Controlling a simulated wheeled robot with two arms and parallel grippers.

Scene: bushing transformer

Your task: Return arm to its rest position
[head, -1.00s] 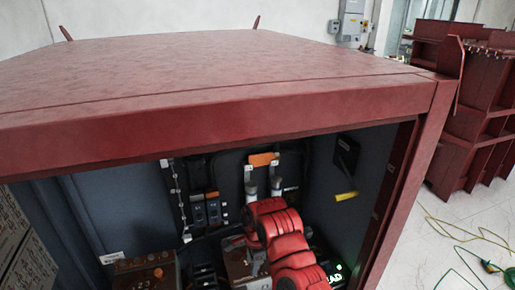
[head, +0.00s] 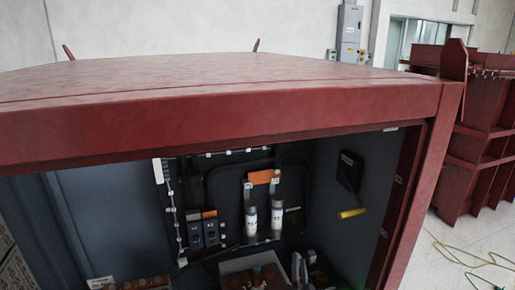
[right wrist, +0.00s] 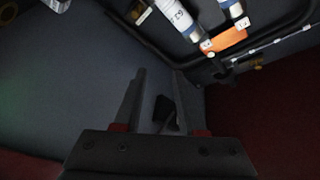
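My right gripper (right wrist: 157,100) shows in the right wrist view with its two grey fingers apart. A small dark object (right wrist: 165,114) appears in the gap between them; I cannot tell its depth, and no grip on it shows. In the head view, pale finger-like shapes at the bottom edge seem to be this gripper (head: 303,266), low inside the red cabinet (head: 230,105). My right arm's red links are out of the head view. My left gripper is in neither current view.
Two white cylinders (head: 251,221) under an orange bar (head: 263,177) stand at the cabinet's back wall. Blue-grey breakers (head: 203,232) are left of them. A black box (head: 349,170) and yellow handle (head: 352,213) are on the right wall. The cabinet's top edge overhangs the opening.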

